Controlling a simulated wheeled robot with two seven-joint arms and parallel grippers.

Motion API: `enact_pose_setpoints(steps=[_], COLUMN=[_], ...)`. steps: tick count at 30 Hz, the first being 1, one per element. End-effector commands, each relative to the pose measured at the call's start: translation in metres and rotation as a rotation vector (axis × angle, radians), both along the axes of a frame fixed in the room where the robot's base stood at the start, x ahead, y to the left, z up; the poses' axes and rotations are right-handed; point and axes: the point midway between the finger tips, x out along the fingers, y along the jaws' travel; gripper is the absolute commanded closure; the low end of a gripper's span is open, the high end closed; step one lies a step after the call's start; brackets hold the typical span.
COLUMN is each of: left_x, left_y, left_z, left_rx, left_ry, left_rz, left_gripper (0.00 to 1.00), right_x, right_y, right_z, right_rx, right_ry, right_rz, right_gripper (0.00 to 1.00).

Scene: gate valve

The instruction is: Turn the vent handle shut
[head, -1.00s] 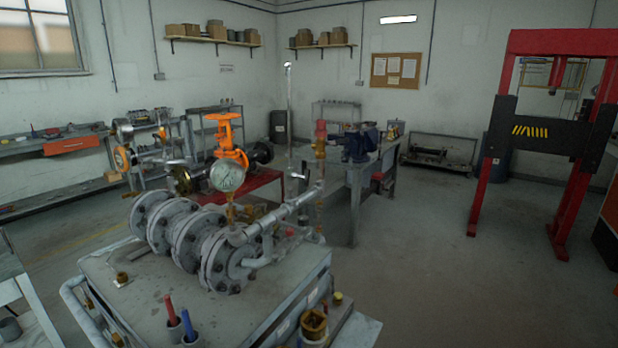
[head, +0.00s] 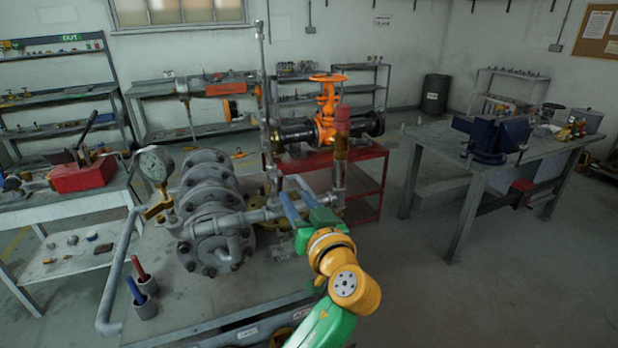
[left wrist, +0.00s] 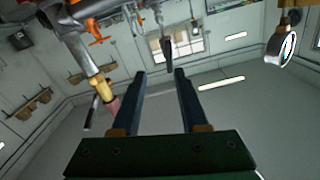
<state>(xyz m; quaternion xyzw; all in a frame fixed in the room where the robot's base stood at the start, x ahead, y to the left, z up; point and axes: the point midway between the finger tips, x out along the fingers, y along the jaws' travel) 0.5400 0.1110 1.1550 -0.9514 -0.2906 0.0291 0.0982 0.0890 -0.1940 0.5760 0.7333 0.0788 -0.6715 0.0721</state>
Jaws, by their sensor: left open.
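A thin upright metal pipe (head: 262,80) rises from the pipework on the rig, with small fittings at its lower end. What looks like the vent handle, a small metal lever (head: 256,122), shows beside this pipe; its exact angle is hard to tell. My left gripper (head: 290,187) is open, its blue fingers pointing at the pipework just right of the pipe's foot. In the left wrist view its fingers (left wrist: 160,74) are spread, with a dark slim part (left wrist: 168,46) beyond the gap. I see nothing held, and contact cannot be told. My right gripper is out of view.
A red-topped brass fitting (head: 341,130) stands close right of my left gripper. A gauge (head: 155,163) and grey flanges (head: 208,195) lie left. An orange valve (head: 327,105) sits behind on a red cart (head: 365,165). A bench with a blue vise (head: 490,138) stands right.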

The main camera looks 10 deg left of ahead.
Motion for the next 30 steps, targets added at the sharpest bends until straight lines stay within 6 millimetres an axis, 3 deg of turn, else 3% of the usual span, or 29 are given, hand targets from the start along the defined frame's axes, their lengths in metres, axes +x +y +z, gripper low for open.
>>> enact_pose_setpoints(steps=[6,11,20,21,26,30], left_x=[0.030,0.052,0.058,0.058,0.058,0.058], left_y=[0.022,0.036,0.040,0.040,0.040,0.040], left_z=[0.008,0.005,0.001,0.001,0.001,0.001], left_rx=[0.007,0.005,0.000,0.000,0.000,0.000], left_ry=[-0.002,-0.001,-0.002,-0.002,-0.002,0.000], left_rz=[0.006,0.003,0.001,0.002,0.002,0.002], left_gripper=[0.56,0.56,0.56,0.59,1.00,1.00], right_x=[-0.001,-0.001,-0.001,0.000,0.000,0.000], right_y=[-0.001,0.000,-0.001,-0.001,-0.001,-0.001], right_z=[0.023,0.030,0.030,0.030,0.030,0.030], right_rx=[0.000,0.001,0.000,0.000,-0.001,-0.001], right_ry=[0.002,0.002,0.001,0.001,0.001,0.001], right_rz=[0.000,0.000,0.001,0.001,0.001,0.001], right_gripper=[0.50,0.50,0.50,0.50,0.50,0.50])
